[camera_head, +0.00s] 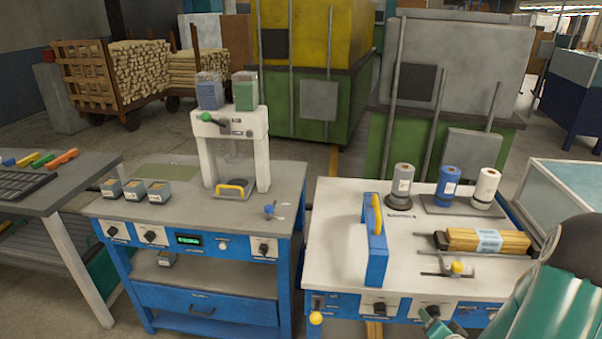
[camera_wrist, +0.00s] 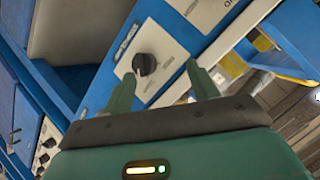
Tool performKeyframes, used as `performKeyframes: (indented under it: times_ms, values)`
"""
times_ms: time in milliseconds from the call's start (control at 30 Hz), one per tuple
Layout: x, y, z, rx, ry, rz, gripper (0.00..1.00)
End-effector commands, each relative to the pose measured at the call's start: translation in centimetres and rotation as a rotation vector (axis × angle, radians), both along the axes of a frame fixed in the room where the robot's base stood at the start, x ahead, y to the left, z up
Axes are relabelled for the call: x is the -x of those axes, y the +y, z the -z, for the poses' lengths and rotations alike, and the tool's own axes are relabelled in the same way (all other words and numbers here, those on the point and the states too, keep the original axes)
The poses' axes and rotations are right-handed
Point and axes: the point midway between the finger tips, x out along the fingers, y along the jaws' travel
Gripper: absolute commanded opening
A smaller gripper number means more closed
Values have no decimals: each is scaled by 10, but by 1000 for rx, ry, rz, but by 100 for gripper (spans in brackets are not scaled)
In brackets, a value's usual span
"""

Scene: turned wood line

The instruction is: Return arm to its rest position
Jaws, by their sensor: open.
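My arm comes in from the right edge of the head view, teal with a dark joint, in front of the right workbench (camera_head: 330,240). My gripper (camera_wrist: 160,71) shows in the wrist view with its two green fingers apart and nothing seen held between them. Beyond the fingers is a black knob (camera_wrist: 145,65) on a pale plate of a blue front panel. The knob appears apart from the fingers, but the exact gap is unclear. In the head view only a small green part near the bench's front edge may be my gripper; the rest is out of frame.
The right bench carries a blue block with a yellow handle (camera_head: 376,245), a wood bundle (camera_head: 485,240) and several rolls on stands. The left bench (camera_head: 130,211) holds a white press (camera_head: 262,150) and small boxes. A floor gap separates the benches.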

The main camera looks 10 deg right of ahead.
Motion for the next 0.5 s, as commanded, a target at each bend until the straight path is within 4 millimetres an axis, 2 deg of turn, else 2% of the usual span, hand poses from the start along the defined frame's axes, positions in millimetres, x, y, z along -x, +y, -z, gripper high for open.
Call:
performKeyframes:
  times_ms: [33, 200, 367, 500]
  values:
    - [-9, 4, -15, 58, 37, -25, 59]
    - [-25, 19, -57, 219, 178, -79, 59]
    - [-31, 42, -102, 337, 288, -122, 59]
    - [-28, 71, -141, 410, 368, -166, 59]
